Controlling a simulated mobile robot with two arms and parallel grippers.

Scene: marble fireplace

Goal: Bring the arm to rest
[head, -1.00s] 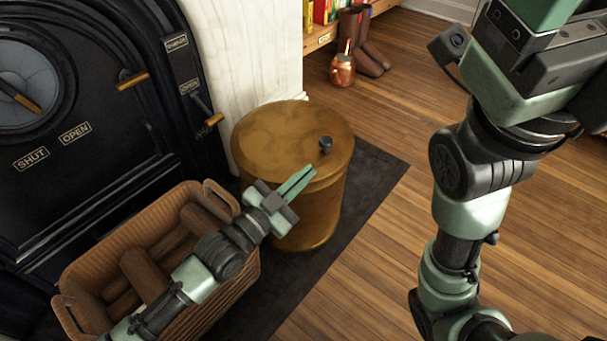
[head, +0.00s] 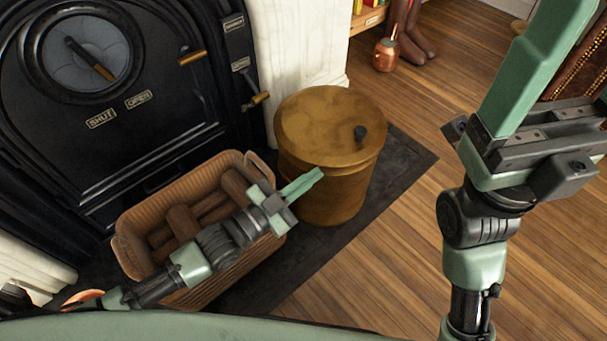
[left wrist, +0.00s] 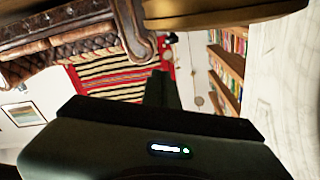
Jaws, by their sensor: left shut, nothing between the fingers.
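My left arm reaches in low from the left over the log basket in the head view. Its gripper (head: 318,172) is shut and empty, its green fingers together in front of the side of the brass bin (head: 325,195). Whether the fingertips touch the bin cannot be told. In the left wrist view the fingers (left wrist: 162,90) show as one dark shape pointing into the room. My right gripper (head: 540,70) is raised close to the camera at the right. One green finger stands at the left of its rail, apart from a green edge at the frame border; the tips are cut off.
The wicker basket (head: 128,250) of logs (head: 185,222) lies under my left forearm. The black stove door (head: 150,150) stands behind it. A copper jug (head: 386,55) stands at the back. The wooden floor (head: 380,270) at the front right is clear. The left wrist view shows a leather sofa (left wrist: 75,45).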

